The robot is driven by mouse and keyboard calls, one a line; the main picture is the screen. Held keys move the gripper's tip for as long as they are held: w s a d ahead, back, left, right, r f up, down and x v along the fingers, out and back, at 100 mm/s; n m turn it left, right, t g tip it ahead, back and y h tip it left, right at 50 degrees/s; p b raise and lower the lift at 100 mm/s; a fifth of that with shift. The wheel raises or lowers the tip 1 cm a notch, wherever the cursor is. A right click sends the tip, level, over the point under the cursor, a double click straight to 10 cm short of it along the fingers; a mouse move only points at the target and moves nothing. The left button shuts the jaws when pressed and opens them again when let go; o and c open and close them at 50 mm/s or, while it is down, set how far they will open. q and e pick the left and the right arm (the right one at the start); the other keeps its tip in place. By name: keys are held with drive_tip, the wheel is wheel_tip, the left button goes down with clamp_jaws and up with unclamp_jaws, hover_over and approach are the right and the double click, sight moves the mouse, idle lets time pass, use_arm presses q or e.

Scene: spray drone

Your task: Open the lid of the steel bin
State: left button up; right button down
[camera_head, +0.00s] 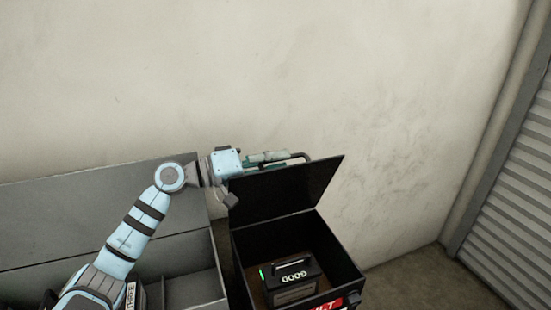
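A dark steel bin (350,267) stands at the lower middle. Its lid (290,188) is raised at the back, standing steeply, and the inside shows. A dark curved handle (303,156) shows at the lid's upper edge. My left gripper (270,158) is at that upper edge, beside the handle and partly behind the lid. Whether its fingers are closed around the handle cannot be made out. My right gripper is not in view.
A pale wall is behind; a ribbed shutter (515,215) is at right.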

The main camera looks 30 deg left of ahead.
use_arm(q)
clamp_jaws()
drive_tip(key=w+a+n, duration=0.2)
drive_tip(key=a, duration=0.1)
drive_tip(key=w+a, duration=0.1)
drive_tip(key=shift+w+a+r+n, duration=0.15)
drive_tip(key=shift+w+r+n, duration=0.2)
drive_tip(key=shift+w+n, duration=0.05)
drive_tip(key=shift+o, duration=1.8)
unclamp_jaws()
drive_tip(key=shift+s, duration=0.15)
